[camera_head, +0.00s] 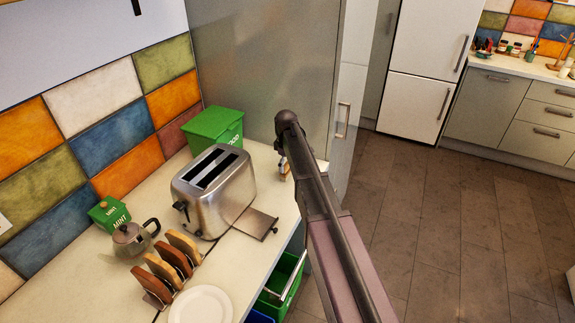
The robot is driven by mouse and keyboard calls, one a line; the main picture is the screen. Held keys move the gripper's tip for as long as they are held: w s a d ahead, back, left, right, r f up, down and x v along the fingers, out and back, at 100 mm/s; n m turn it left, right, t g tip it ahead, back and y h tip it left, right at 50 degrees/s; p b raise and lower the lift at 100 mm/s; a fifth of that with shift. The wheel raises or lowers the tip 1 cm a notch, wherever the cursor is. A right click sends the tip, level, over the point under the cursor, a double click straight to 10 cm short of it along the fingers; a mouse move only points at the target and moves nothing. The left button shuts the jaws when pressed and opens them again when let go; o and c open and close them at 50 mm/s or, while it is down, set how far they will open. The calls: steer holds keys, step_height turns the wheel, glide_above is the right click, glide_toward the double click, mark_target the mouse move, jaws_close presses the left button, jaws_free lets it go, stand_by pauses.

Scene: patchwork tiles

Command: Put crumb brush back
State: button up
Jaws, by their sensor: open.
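I cannot make out a crumb brush for certain. A small pale and dark item (284,166) shows on the counter beside my arm, partly hidden by it, and I cannot tell what it is. The steel toaster (222,205) stands upright on the counter, with a flat brownish crumb tray (257,224) sticking out at its lower right side. My arm reaches up from the lower right to a rounded dark joint. My gripper cannot be made out; the arm hides what lies behind and below that joint.
The counter (75,285) also holds a green box (214,126), a green mint tin (109,212), a grey pot (132,239), a rack with brown slices (172,266) and a white plate (203,305). A green bin (281,279) shows below the counter edge. The floor (455,220) at right is clear.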

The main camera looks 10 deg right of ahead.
mark_target(286, 165)
step_height(286, 165, up, 11)
steer(key=p, duration=1.1)
steer(key=shift+r, duration=0.15)
stand_by(0.5)
steer(key=s+m, duration=1)
steer(key=s, duration=1.9)
steer(key=shift+d+m, duration=0.35)
steer(key=shift+m, duration=0.05)
